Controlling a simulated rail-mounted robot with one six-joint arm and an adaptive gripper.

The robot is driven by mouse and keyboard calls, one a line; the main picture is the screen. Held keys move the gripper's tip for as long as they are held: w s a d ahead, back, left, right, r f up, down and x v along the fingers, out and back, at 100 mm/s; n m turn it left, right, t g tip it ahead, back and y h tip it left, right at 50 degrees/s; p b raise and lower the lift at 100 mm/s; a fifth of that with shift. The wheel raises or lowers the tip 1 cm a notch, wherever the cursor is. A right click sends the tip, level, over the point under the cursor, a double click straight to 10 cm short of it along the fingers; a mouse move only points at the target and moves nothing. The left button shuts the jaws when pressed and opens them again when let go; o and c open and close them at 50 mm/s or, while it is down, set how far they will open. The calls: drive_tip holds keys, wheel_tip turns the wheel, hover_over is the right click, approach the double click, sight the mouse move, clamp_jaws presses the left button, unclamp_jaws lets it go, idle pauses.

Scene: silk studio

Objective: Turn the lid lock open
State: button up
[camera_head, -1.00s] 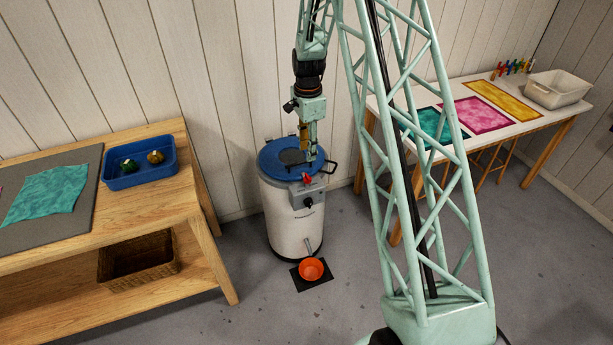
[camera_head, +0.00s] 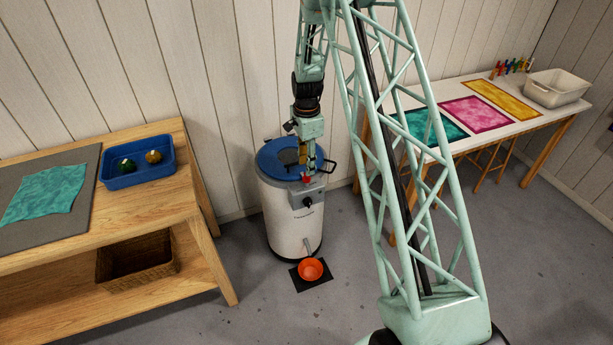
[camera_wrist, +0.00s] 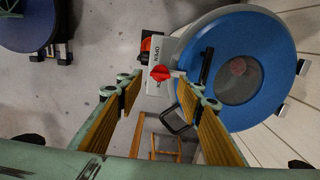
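The steamer is a white drum (camera_head: 293,222) with a blue lid (camera_head: 272,160). A red lid lock knob (camera_head: 307,179) sits at the lid's front edge, above a grey control box (camera_head: 307,196). In the wrist view, the red knob (camera_wrist: 160,73) lies on a pale plate marked OPEN, beside the blue lid (camera_wrist: 258,45). My gripper (camera_wrist: 160,88) is open, with ribbed yellow pads on both fingers. The knob shows between and beyond the fingertips, with no clear contact. In the head view, my gripper (camera_head: 308,170) points down over the lid's front edge, close to the knob.
A black lid handle (camera_head: 329,166) sticks out on the right. A wooden bench (camera_head: 150,215) with a blue tray (camera_head: 138,178) is left; a white table (camera_head: 520,115) is right.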

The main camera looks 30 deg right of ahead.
sight(305, 178)
drive_tip(key=shift+f+b, duration=0.3)
drive_tip(key=shift+f, duration=2.8)
drive_tip(key=c, duration=0.8)
